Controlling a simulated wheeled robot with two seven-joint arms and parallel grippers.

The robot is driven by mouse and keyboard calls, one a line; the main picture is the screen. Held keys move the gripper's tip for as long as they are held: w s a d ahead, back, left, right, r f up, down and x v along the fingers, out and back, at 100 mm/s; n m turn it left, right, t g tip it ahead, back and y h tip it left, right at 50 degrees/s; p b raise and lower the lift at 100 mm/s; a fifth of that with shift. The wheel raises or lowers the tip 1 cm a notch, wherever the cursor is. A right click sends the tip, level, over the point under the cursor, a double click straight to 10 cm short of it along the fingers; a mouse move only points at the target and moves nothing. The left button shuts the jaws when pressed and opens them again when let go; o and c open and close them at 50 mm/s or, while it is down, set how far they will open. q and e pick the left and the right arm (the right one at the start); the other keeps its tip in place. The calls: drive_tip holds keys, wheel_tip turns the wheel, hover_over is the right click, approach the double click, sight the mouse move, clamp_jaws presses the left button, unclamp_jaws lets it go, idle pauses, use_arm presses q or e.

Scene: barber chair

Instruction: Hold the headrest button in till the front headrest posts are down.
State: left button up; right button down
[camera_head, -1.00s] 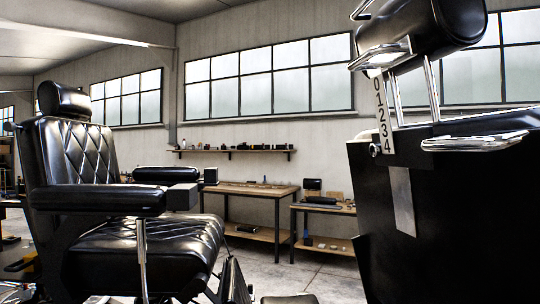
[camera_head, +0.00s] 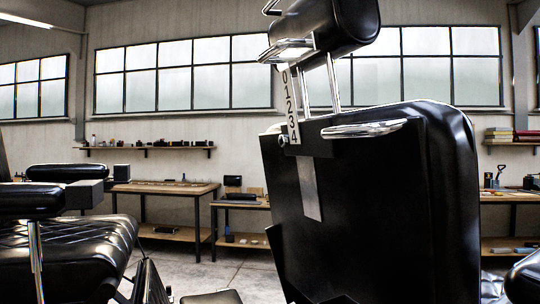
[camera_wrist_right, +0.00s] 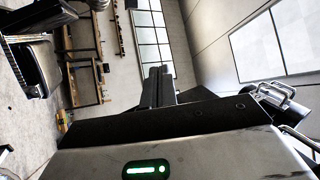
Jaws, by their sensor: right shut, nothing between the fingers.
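The near barber chair shows its black back (camera_head: 375,190) in the head view, right of centre. Its padded black headrest (camera_head: 335,25) is raised above the back on two bare chrome posts (camera_head: 334,80). My left gripper is in neither view.
A chrome bar (camera_head: 362,128) juts from the chair back and a chrome handle (camera_head: 286,49) from the headrest. Another black chair (camera_head: 65,245) stands at left. Workbenches (camera_head: 165,190) and a shelf (camera_head: 145,148) line the wall. Some floor between them is clear.

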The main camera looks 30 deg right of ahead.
drive_tip(key=w+d+r+m+g+h+b, duration=0.1)
drive_tip(key=w+d+r+m+g+h, duration=0.2)
drive_tip(key=r+m+h, duration=1.2)
drive_tip(key=w+d+r+m+g+h, duration=0.1)
drive_tip(key=d+r+m+g+h, duration=0.5)
drive_tip(key=m, duration=1.5)
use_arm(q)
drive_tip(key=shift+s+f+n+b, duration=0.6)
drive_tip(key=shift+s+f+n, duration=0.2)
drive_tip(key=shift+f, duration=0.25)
use_arm(e)
drive_tip(key=a+r+m+y, duration=0.3)
drive_tip(key=a+r+m, duration=0.1)
drive_tip(key=r+m, duration=0.7)
drive_tip(key=m, duration=0.2)
drive_tip(key=shift+a+r+m+g, duration=0.2)
drive_tip(key=shift+r+m+g, duration=0.1)
drive_tip(key=shift+g, duration=0.1)
drive_tip(key=shift+s, duration=0.1)
